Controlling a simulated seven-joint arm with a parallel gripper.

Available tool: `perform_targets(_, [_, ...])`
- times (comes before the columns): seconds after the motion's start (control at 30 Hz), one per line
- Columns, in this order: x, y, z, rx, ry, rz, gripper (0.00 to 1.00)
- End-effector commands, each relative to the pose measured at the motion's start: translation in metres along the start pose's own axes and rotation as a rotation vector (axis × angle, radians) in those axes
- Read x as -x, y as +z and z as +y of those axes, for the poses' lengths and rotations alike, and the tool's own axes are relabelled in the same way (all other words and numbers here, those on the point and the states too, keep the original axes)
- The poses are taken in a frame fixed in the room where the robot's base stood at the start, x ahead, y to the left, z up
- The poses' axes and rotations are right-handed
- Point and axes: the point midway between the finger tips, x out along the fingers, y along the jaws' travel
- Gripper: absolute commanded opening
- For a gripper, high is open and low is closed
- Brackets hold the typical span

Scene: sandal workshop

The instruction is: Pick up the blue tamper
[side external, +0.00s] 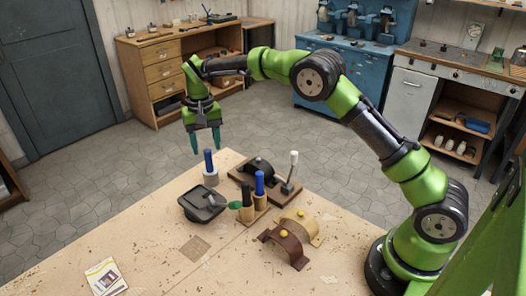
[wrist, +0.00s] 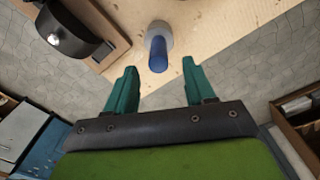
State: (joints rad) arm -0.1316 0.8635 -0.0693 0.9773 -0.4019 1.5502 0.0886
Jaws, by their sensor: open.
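The blue tamper, with a blue handle (side external: 208,160) and a pale grey cylindrical base (side external: 210,178), stands upright near the table's far corner. In the wrist view the tamper (wrist: 158,52) appears between and just past the two green fingertips, its handle pointing toward the camera. My gripper (side external: 206,149) is open and empty, pointing down above the table's far corner, close to the handle top. Its fingers also show in the wrist view (wrist: 159,68). Neither finger visibly touches the handle; the exact height gap is hard to tell.
A dark square tray (side external: 203,208) sits in front of the tamper. A wooden holder (side external: 252,216) with black and blue handles stands to the right. A black domed piece on a wooden board (side external: 258,167) and brown arched pieces (side external: 285,247) lie nearby.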

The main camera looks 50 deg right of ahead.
Motion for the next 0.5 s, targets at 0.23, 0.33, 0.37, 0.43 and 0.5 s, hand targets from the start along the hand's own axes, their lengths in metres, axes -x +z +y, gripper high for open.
perform_targets(0.23, [-0.037,0.008,0.0,0.0,0.001,-0.003,0.54])
perform_targets(0.33, [-0.045,0.008,0.0,-0.001,0.001,-0.003,0.54])
perform_targets(0.37, [-0.046,0.008,0.0,-0.001,0.0,-0.002,0.54])
perform_targets(0.43, [-0.047,0.008,0.0,-0.001,0.0,-0.001,0.54])
perform_targets(0.5, [-0.046,0.008,0.0,0.0,0.0,-0.001,0.54])
